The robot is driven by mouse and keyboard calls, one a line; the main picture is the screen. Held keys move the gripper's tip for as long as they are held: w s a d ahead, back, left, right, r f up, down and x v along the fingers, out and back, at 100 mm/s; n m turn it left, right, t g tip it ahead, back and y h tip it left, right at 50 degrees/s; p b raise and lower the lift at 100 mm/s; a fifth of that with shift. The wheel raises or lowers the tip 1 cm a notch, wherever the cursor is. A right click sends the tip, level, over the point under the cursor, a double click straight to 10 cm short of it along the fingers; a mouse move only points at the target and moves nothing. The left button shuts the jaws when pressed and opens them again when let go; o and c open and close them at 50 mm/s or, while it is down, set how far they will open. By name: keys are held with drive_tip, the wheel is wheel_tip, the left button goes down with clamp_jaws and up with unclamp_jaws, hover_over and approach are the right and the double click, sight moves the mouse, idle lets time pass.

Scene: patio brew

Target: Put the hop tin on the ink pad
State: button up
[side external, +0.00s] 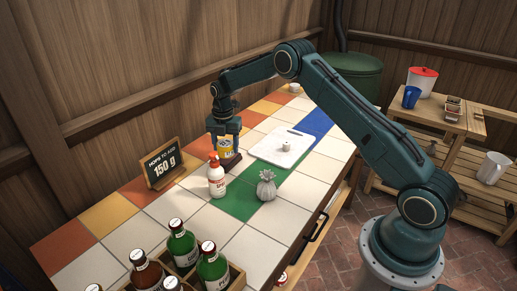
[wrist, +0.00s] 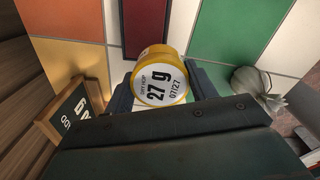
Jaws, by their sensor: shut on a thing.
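The hop tin (side external: 226,149) is a small yellow tin. A dark, flat block (side external: 232,162), which looks like the ink pad, lies on the tiles just below the tin in the side view. In the wrist view the dark red pad (wrist: 145,27) shows beyond the tin. I cannot tell whether they touch.
A white bottle with a red cap (side external: 216,181) stands close in front of the gripper. A crate of bottles (side external: 238,278) stands at the front. Bare tiles lie between.

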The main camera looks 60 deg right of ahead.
sight(226, 154)
drive_tip(key=shift+f, duration=2.15)
drive_tip(key=shift+f, duration=0.1)
drive_tip(key=o, duration=1.1)
drive_tip(key=shift+c, duration=0.2)
wheel_tip(226, 154, up, 11)
drive_tip(key=shift+r, duration=0.65)
